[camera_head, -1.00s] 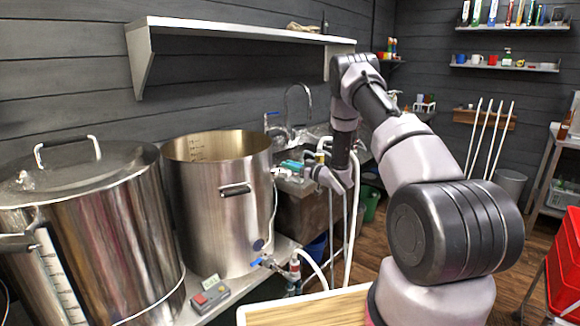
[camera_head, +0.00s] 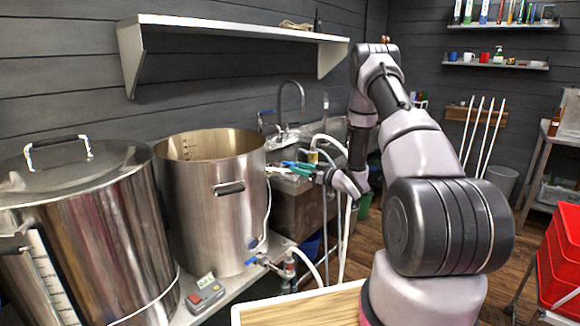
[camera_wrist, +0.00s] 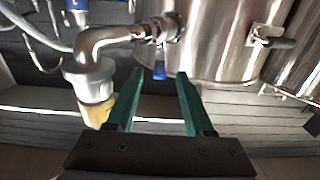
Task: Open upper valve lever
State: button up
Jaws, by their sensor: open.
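The steel pot (camera_head: 209,215) with an open top stands left of my gripper in the head view. My gripper (camera_head: 298,166) has teal fingers and reaches toward the pot's right side. In the wrist view my gripper (camera_wrist: 160,74) is open, with no object clamped between its fingers. A blue valve lever (camera_wrist: 160,69) shows between the fingertips, below a steel fitting (camera_wrist: 168,30) on the pot wall. I cannot tell whether a finger touches it. In the head view the gripper largely covers this upper valve. A lower valve has another blue lever (camera_head: 257,260).
A steel elbow (camera_wrist: 105,38) and a white-and-yellow cylinder (camera_wrist: 92,88) are close to the left finger in the wrist view. White hoses (camera_head: 345,235) hang near my gripper. A lidded pot (camera_head: 95,225) stands at left, and a wall shelf (camera_head: 230,30) is above.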

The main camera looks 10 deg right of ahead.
jog(key=shift+v, duration=1.25)
jog(key=c, duration=0.5)
jog(key=shift+s+a, duration=0.1)
jog(key=shift+s, duration=0.05)
grip_shut()
jog(key=s+a+n+t+h, duration=0.2)
jog(key=s+a+n+h, duration=0.25)
jog(key=s+n, duration=0.75)
jog(key=w+n, duration=0.3)
jog(key=w, duration=1.1)
jog(key=shift+w+a+r+y, duration=0.25)
jog(key=shift+a+r+y, duration=0.05)
jog(key=shift+a+y, duration=0.05)
